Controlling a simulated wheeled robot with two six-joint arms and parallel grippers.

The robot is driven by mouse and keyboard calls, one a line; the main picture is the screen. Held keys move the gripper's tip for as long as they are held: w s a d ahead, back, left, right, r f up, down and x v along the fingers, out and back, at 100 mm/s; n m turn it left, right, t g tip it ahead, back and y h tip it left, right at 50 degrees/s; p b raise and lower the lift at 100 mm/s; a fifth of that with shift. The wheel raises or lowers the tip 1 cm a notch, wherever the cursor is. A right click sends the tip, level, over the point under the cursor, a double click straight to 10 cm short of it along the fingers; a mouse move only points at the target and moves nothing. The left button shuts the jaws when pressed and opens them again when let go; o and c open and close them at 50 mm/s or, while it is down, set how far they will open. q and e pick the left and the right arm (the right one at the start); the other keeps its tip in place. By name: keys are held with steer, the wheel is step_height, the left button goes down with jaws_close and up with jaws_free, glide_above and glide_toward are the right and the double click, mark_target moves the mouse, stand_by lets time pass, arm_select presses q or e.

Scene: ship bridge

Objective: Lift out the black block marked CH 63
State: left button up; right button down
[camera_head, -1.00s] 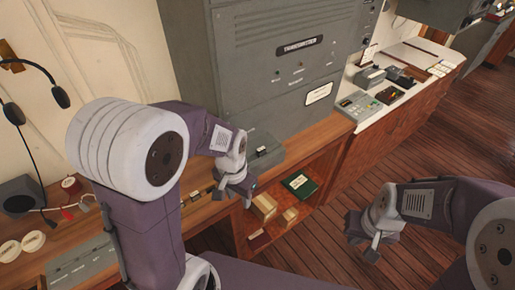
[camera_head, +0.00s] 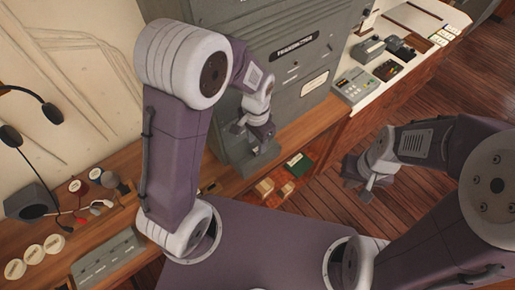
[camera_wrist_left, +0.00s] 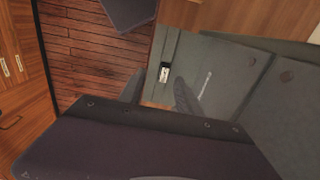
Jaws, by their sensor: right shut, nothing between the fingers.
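A small black block with a white label (camera_wrist_left: 164,72) sits in a grey unit (camera_wrist_left: 215,72) in the left wrist view. Its marking is too small to read, so I cannot confirm CH 63. My left gripper (camera_wrist_left: 160,92) is open, with its fingertips apart on either side of the block in that picture. I cannot tell how far above it they are. In the head view my left gripper (camera_head: 252,130) is over the grey unit (camera_head: 236,152) on the wooden counter and hides the block. My right gripper (camera_head: 362,178) is shut and empty, above the floor.
The tall grey transmitter cabinet (camera_head: 293,48) stands close behind my left gripper. A shelf below the counter holds small boxes (camera_head: 264,187) and a green book (camera_head: 299,164). The floor (camera_head: 415,185) at right is clear.

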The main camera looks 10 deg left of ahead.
mark_target(256, 148)
arm_select(q)
steer(key=shift+s+a+f, duration=0.1)
steer(key=shift+s+f, duration=0.05)
steer(key=shift+f, duration=0.1)
steer(key=w+f, duration=0.1)
steer(key=w+f+p, duration=0.1)
steer(key=f, duration=0.1)
steer(key=shift+w+a+p, duration=0.15)
steer(key=shift+a+p, duration=0.05)
steer(key=shift+p, duration=0.1)
steer(key=shift+d+f, duration=0.2)
steer(key=shift+f, duration=1.05)
steer(key=shift+s, duration=0.4)
steer(key=shift+w, duration=0.1)
steer(key=c, duration=0.6)
steer(key=shift+w+f, duration=0.1)
jaws_close()
arm_select(e)
steer(key=shift+w+a+r, duration=0.25)
steer(key=shift+w+r, duration=0.35)
steer(key=shift+r, duration=0.3)
